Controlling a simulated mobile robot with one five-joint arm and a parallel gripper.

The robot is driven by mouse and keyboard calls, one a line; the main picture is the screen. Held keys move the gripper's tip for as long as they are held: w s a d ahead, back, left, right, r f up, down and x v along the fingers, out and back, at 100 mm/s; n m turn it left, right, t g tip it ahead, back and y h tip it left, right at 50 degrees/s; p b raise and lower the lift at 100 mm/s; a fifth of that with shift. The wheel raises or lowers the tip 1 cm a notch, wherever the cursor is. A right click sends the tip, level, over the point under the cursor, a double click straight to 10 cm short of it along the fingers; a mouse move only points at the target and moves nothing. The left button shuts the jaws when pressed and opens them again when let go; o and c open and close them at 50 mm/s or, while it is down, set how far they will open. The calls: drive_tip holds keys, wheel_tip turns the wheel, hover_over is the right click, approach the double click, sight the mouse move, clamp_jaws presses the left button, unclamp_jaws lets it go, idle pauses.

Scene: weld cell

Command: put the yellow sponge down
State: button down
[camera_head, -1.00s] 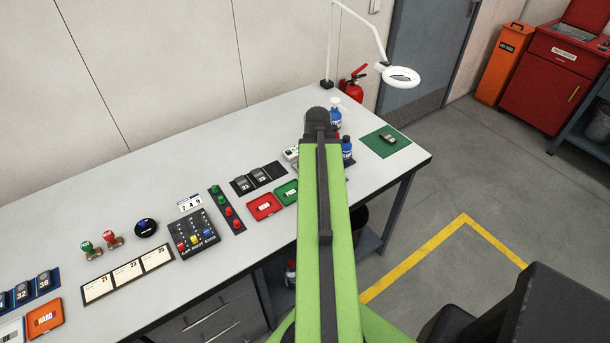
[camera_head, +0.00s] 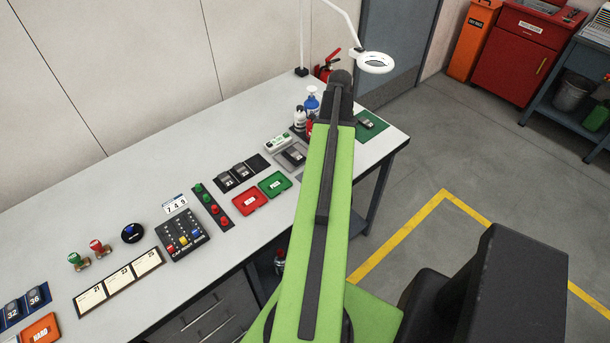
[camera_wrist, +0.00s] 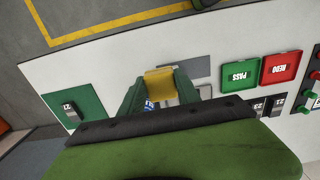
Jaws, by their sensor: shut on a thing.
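The yellow sponge (camera_wrist: 159,84) shows in the wrist view between the two green fingers of my gripper (camera_wrist: 159,91). My gripper is shut on it, above the bench. A grey rectangle (camera_wrist: 189,67) on the bench top lies just right of the sponge in that view. In the head view my arm hides the gripper and the sponge. I cannot tell the sponge's exact height over the bench.
On the white bench (camera_head: 130,185) stand a green PASS tray (camera_head: 275,184), a red REDO tray (camera_head: 249,201) and bottles (camera_head: 312,101) by my arm. A green mat (camera_head: 378,123) lies at the right end. A magnifier lamp (camera_head: 374,62) overhangs the bench's far end.

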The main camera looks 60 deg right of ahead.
drive_tip(key=shift+s+d+r, duration=0.15)
drive_tip(key=shift+s+d, duration=0.5)
drive_tip(key=shift+d, duration=0.15)
drive_tip(key=w+a+f+b, duration=0.2)
drive_tip(key=a, duration=0.1)
drive_tip(key=w+a+f+b, duration=0.2)
drive_tip(key=w, duration=0.1)
drive_tip(key=w+a+f+b, duration=0.2)
drive_tip(key=a+f+b, duration=0.1)
drive_tip(key=shift+w+a+f, duration=0.1)
drive_tip(key=shift+w+a, duration=0.4)
wheel_tip(320, 180, down, 4)
drive_tip(key=b, duration=0.4)
drive_tip(key=shift+f, duration=0.2)
drive_tip(key=shift+r, duration=0.25)
drive_tip(key=shift+f, duration=0.15)
drive_tip(key=c, duration=0.9)
unclamp_jaws()
drive_tip(key=shift+o, duration=0.2)
